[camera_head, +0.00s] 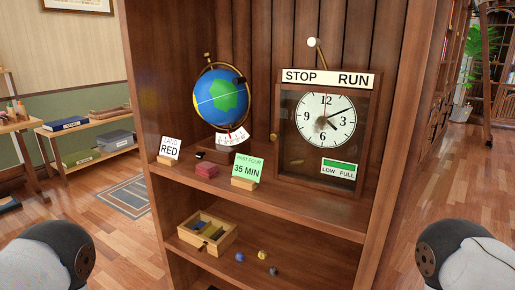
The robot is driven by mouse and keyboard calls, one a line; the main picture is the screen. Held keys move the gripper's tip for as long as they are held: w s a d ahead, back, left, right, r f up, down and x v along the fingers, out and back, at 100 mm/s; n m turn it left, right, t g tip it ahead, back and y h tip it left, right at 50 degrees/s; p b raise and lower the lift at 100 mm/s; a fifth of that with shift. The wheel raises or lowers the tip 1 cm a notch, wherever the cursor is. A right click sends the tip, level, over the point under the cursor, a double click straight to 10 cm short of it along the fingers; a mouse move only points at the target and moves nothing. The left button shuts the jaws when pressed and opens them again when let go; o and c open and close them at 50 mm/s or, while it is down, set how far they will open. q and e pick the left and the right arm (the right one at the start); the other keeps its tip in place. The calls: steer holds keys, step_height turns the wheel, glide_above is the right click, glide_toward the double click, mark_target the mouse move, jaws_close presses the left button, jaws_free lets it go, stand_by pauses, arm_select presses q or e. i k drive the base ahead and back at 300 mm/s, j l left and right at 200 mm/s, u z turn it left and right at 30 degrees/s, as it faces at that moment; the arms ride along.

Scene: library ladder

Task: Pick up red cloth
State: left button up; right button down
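A small red item (206,170), which looks like a folded red cloth, lies on the upper shelf of the wooden bookcase (318,197). It sits in front of the globe's stand, between a white card reading "RED" (169,147) and a green card reading "35 MIN" (247,167). Nothing covers it. Only rounded parts of my arms show, at the bottom left and bottom right corners. Neither gripper is in view.
A globe (221,99) and a clock case (325,131) with a STOP/RUN sign (328,78) stand behind on the upper shelf. A wooden tray (232,236) and small balls (262,255) are on the shelf below. The wooden floor on both sides looks mostly clear.

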mark_target(206, 169)
steer(key=i+j+z, duration=0.2)
steer(key=j+z, duration=0.15)
steer(key=j, duration=0.3)
steer(key=i+j+z, duration=0.2)
steer(key=j, duration=0.15)
steer(key=j+z, duration=0.15)
steer(key=j, duration=0.2)
